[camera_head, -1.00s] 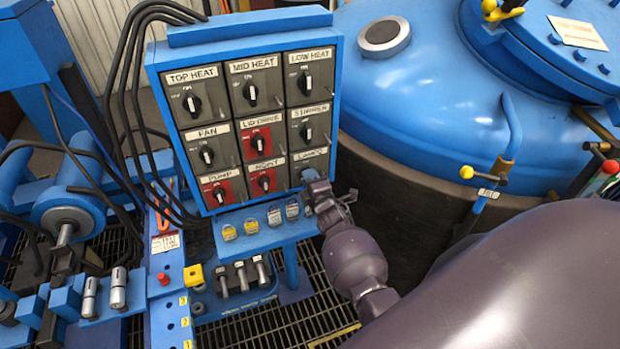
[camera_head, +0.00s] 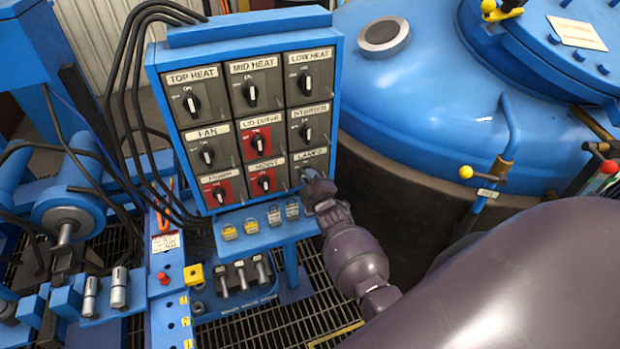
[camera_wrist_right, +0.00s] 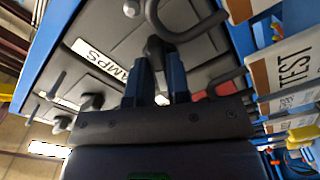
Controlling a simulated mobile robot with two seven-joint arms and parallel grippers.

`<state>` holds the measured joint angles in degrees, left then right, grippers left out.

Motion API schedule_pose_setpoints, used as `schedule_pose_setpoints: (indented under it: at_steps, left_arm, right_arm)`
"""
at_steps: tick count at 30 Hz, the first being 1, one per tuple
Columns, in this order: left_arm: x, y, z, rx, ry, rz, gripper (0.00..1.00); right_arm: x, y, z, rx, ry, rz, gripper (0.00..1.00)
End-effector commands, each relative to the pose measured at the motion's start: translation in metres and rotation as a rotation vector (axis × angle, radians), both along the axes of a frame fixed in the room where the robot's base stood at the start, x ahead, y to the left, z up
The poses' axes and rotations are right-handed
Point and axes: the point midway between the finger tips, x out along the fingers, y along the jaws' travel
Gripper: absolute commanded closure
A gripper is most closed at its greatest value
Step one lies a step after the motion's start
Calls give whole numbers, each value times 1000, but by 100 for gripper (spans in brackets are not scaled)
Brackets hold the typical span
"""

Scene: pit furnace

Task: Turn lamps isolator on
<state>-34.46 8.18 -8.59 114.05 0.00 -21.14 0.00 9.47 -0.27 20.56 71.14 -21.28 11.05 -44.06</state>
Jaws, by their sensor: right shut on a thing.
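The lamps isolator is the bottom-right switch of the blue panel, under its LAMPS label (camera_head: 309,154). Its knob is mostly hidden behind my right gripper (camera_head: 308,178) in the head view. In the right wrist view the label reads "AMPS" (camera_wrist_right: 96,57), and the blue fingers of my right gripper (camera_wrist_right: 158,82) are closed around the dark knob (camera_wrist_right: 155,52). I cannot tell the knob's exact angle. My left gripper is not in view.
Other switches sit close by: the red HOIST switch (camera_head: 264,182) to the left and the STIRRER switch (camera_head: 306,131) above. A shelf with padlocks (camera_head: 274,216) and hanging tags lies just below. A large blue furnace vessel (camera_head: 430,100) stands to the right.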

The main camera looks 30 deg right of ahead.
Motion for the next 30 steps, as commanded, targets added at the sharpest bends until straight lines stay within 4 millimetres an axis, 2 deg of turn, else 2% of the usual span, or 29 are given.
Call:
schedule_pose_setpoints:
  at_steps: [21, 30]
  left_arm:
    - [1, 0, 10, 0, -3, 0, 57]
    - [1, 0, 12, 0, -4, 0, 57]
  right_arm:
    - [1, -1, 2, 659, -160, 1, 100]
    - [1, 0, 2, 889, -216, 1, 100]
